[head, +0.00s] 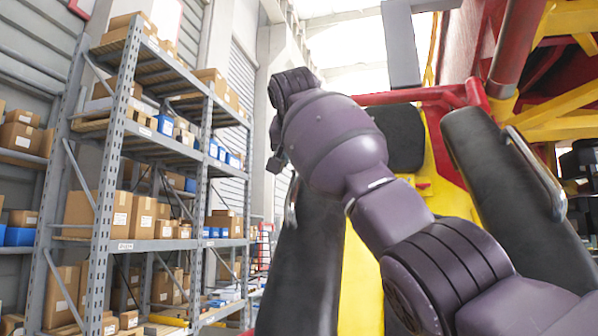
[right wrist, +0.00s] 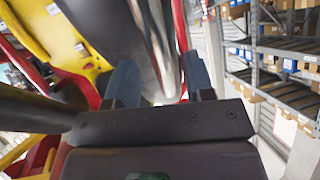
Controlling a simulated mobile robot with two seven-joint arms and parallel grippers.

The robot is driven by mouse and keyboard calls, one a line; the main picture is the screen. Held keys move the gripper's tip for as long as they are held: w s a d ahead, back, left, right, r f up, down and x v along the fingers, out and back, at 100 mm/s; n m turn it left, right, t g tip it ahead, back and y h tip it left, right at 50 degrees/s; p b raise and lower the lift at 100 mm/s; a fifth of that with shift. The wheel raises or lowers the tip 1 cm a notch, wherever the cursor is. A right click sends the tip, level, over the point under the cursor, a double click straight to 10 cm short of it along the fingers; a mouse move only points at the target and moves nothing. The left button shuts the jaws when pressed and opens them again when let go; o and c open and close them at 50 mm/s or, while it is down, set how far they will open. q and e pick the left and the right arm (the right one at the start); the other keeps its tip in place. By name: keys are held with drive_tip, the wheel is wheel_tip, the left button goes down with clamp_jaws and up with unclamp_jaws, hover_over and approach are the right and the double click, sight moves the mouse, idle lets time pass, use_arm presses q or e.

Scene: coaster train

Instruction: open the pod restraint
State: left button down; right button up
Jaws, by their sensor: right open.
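The pod restraint shows in the head view as two black padded arms, a left one (head: 312,265) and a right one (head: 490,155). A silver handle (head: 538,172) is on the right pad. Another silver handle (head: 291,203) is on the left pad, partly hidden by my right arm. In the right wrist view a silver bar (right wrist: 150,45) passes between the two fingers of my right gripper (right wrist: 158,82), beside a black pad (right wrist: 95,28). The fingers are open around the bar, apart from each other. In the head view this gripper is hidden behind my arm. My left gripper is not in view.
The yellow seat shell (head: 358,285) and a black headrest (head: 398,138) lie behind my arm. A red frame bar (head: 420,97) crosses above. Yellow beams (head: 565,75) stand at the right. Grey shelving with boxes (head: 128,150) is at the left.

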drive_tip(key=b+v, duration=0.1)
drive_tip(key=v, duration=0.6)
drive_tip(key=shift+s+r+b, duration=0.15)
drive_tip(key=shift+s+b, duration=0.15)
drive_tip(key=shift+b, duration=0.05)
